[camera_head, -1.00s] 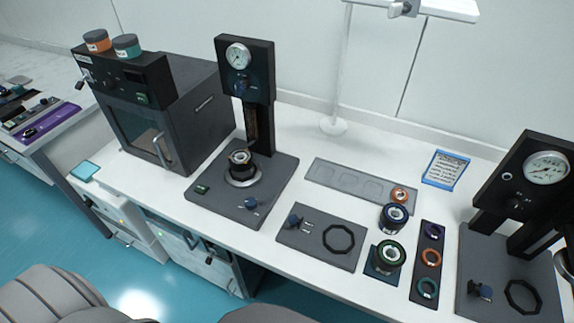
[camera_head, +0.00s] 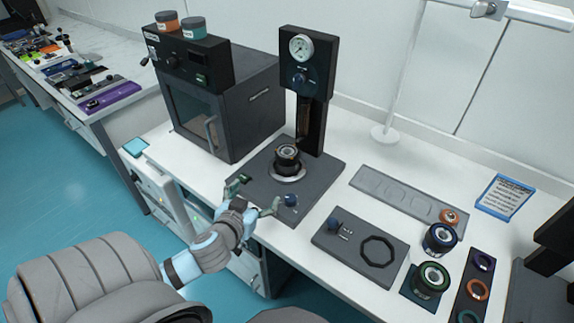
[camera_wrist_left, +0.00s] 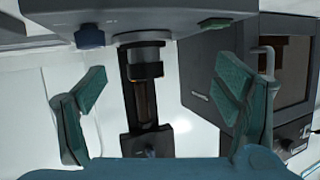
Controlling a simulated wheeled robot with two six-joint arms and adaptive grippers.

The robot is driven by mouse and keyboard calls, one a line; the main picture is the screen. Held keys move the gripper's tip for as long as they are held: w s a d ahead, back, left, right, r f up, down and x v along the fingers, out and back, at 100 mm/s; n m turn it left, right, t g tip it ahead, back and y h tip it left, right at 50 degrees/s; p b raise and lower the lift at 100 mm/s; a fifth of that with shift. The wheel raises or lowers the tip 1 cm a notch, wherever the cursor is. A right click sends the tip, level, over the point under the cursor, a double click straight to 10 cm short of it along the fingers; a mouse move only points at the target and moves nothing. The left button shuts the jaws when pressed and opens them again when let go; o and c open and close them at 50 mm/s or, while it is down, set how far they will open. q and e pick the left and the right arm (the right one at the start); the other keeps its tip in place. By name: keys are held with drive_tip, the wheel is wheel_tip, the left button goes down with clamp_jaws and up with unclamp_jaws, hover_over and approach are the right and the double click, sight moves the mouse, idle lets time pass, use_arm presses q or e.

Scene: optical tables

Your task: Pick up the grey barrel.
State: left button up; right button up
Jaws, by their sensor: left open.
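A dark grey barrel (camera_head: 287,157) with a lighter band and ring-shaped top stands upright on the round pale seat of the press at the centre. In the left wrist view, which looks upside down, the barrel (camera_wrist_left: 145,62) shows between the fingers, some way off. My left gripper (camera_head: 259,196) is open and empty, by the front edge of the press base, in front of the barrel and apart from it. Its teal fingers (camera_wrist_left: 163,100) are spread wide in the wrist view. My right gripper is not in view.
The press base (camera_head: 325,172) has a blue knob (camera_head: 291,200) and a green button near its front edge. The press column rises behind the barrel. A dark oven (camera_head: 235,105) stands to the left. A blue-ringed barrel (camera_head: 440,238) and a green-ringed barrel (camera_head: 431,279) stand right.

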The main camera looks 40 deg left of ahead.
sight(287, 152)
use_arm(q)
drive_tip(key=w+a+t, duration=0.1)
drive_tip(key=w, duration=0.4)
drive_tip(key=w+a+r+h, duration=0.1)
drive_tip(key=w, duration=0.5)
drive_tip(key=w+t+p, duration=0.1)
drive_tip(key=w, duration=0.4)
drive_tip(key=shift+w+a+r+m+t, duration=0.25)
drive_tip(key=shift+a+r+m+t, duration=0.05)
drive_tip(key=shift+a, duration=0.1)
drive_tip(key=shift+w+f+h, duration=0.15)
drive_tip(key=shift+w+h, duration=0.25)
drive_tip(key=shift+w, duration=0.05)
drive_tip(key=c, duration=1.5)
